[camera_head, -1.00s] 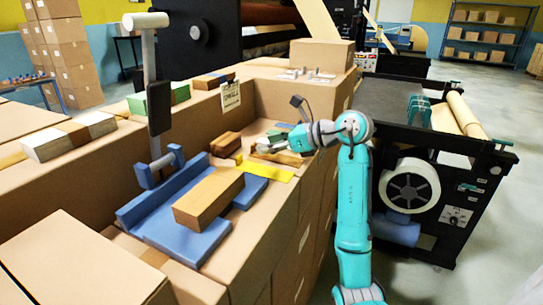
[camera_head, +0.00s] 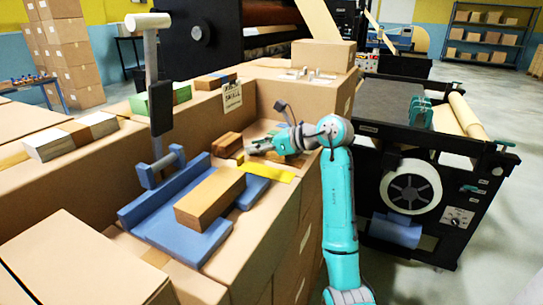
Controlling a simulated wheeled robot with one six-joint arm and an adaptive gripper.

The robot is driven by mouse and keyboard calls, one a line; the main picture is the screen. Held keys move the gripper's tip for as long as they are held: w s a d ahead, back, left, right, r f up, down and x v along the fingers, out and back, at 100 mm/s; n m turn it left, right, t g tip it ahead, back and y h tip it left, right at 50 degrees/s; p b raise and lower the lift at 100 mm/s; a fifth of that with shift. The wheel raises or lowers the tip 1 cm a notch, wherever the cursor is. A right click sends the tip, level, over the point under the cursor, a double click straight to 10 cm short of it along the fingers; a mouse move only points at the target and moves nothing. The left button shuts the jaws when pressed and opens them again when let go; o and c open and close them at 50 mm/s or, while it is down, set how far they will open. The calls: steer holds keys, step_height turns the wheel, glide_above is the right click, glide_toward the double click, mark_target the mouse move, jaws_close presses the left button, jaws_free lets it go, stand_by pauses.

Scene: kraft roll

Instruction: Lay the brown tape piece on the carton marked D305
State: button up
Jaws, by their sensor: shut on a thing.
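My gripper (camera_head: 258,148) is low over the recessed carton-top work area, between a brown block and a yellow strip. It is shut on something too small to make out. I cannot confirm that it is the brown tape piece. A long brown carton (camera_head: 209,198) lies on a blue fixture (camera_head: 180,240) nearer the camera, left of the gripper. No D305 mark is readable on any carton, so I cannot tell which one bears it.
A brown block (camera_head: 226,145) and a yellow strip (camera_head: 268,172) lie close to the gripper. A post with a dark panel (camera_head: 159,108) rises behind the fixture. Large cartons (camera_head: 75,262) fill the left. A black roll machine (camera_head: 425,150) stands at right.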

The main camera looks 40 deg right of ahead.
steer(key=shift+r, duration=0.1)
step_height(320, 180, up, 10)
stand_by(0.5)
